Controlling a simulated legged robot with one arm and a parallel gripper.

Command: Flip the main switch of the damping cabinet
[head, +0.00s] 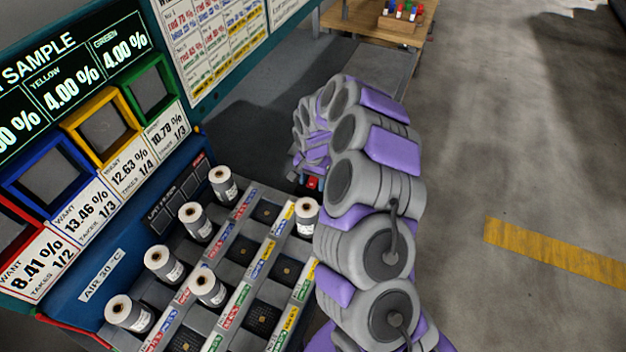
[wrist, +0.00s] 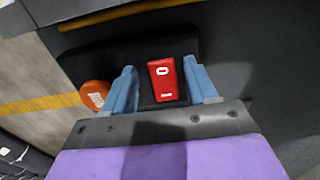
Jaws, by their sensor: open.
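In the wrist view a red rocker-like switch (wrist: 165,80) with a white ring mark sits on a dark plate (wrist: 80,60). My gripper (wrist: 160,70) is open, with one blue finger on each side of the red switch. A gap shows between the switch and each finger, and nothing is held. Whether a fingertip touches the plate, I cannot tell. In the head view my arm reaches away from the camera, and a small red patch (head: 313,183) shows near its far end. My own arm hides most of the area around it.
An orange round button (wrist: 95,95) lies just left of the left finger. In the head view a rack with several grey rolls (head: 195,222) stands left of my arm, below a sample display board (head: 75,75). Open floor with a yellow stripe (head: 555,252) lies right.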

